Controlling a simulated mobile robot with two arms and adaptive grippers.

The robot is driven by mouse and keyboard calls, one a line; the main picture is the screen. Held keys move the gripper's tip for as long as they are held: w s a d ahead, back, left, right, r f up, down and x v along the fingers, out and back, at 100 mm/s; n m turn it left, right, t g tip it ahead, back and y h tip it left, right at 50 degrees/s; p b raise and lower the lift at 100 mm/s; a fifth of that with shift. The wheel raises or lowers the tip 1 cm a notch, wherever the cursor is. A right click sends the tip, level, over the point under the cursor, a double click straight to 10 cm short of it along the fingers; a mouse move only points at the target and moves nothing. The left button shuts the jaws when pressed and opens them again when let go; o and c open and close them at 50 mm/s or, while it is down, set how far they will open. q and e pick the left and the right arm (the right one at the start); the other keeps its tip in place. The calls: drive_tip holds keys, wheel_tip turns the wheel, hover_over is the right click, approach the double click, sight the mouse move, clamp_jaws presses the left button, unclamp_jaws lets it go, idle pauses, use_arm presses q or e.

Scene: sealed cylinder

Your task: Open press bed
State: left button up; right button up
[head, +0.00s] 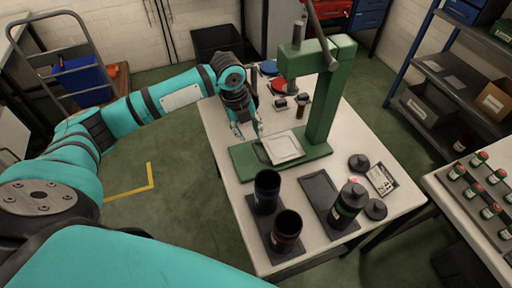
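The green press (321,105) stands on the white table, with its column upright and its base (245,165) flat on the top. The press bed, a pale square plate (283,149), lies on the base, and a thin dark handle (262,153) shows at its left edge. My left gripper (248,129) points down just behind and left of the bed's left edge. Its fingers look spread with nothing between them. I cannot tell whether a fingertip touches the handle. My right gripper is not in view.
In front of the press stand two dark open cylinders (287,226) (267,186), and a black capped cylinder (349,202) on a tray. Round black lids (376,209) and a card (381,179) lie at right. Small parts (281,103) lie behind. A second table (470,200) holds several small jars.

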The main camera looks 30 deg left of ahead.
use_arm(q)
hover_over(257, 153)
drive_tip(key=s+a, duration=0.1)
wheel_tip(257, 153, down, 4)
drive_tip(key=f, duration=0.4)
drive_tip(key=f+p, duration=0.1)
drive_tip(key=shift+w+d+f, duration=0.3)
drive_tip(key=shift+f, duration=0.1)
drive_tip(key=shift+w+f, duration=0.1)
drive_tip(key=shift+f, duration=0.25)
drive_tip(key=shift+d+f, duration=0.1)
drive_tip(key=shift+f, duration=0.2)
drive_tip(key=c, duration=0.6)
clamp_jaws()
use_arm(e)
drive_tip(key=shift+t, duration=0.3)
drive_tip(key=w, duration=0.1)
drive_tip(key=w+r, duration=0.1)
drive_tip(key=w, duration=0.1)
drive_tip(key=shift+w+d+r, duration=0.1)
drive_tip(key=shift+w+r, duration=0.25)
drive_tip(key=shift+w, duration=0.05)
